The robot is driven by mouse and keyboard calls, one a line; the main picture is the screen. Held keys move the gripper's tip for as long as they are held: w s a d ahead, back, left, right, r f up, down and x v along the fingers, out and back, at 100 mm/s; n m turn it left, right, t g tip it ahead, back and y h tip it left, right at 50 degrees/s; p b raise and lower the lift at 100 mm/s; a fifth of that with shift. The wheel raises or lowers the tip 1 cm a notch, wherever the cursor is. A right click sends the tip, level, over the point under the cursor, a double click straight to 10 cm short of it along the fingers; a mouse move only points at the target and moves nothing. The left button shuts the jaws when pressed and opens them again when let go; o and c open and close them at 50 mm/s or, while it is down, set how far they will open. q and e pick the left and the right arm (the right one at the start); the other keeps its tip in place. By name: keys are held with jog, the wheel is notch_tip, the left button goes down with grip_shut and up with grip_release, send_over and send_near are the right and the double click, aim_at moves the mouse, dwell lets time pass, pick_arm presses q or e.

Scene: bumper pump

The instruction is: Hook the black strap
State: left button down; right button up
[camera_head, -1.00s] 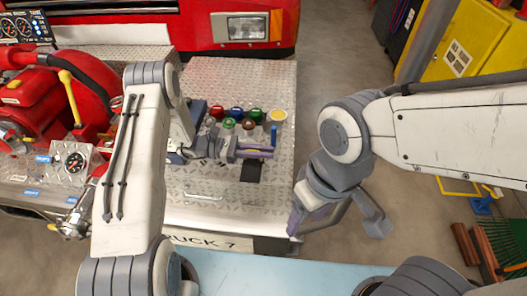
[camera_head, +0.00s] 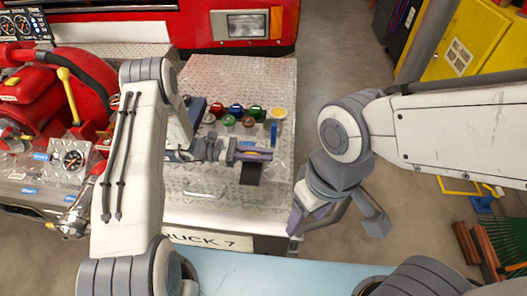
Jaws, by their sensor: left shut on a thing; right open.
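The black strap (camera_head: 250,175) shows as a short dark piece hanging just below the fingers of my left gripper (camera_head: 262,154), over the diamond-plate bumper. My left gripper is shut on the strap, and its fingers point right. The rest of the strap and any hook for it are hidden or too small to tell. My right gripper (camera_head: 337,226) is open and empty, to the right of the bumper's edge.
Several colored caps (camera_head: 236,110) sit on the bumper (camera_head: 225,75) behind my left gripper. A small blue strip (camera_head: 274,134) stands near them. A silver handle (camera_head: 205,193) is at the bumper's front. A red pump (camera_head: 40,105) with gauges is at left.

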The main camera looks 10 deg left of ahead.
pick_arm(q)
jog(key=s+f+m+b, duration=0.4)
jog(key=s+f+b, duration=0.1)
dwell(0.4)
jog(key=shift+s, duration=0.1)
jog(key=c, duration=0.9)
grip_release()
jog(key=shift+a+b, duration=0.1)
jog(key=shift+b, duration=0.2)
jog(key=a+b, duration=0.3)
jog(key=a, duration=0.7)
jog(key=shift+a, duration=0.15)
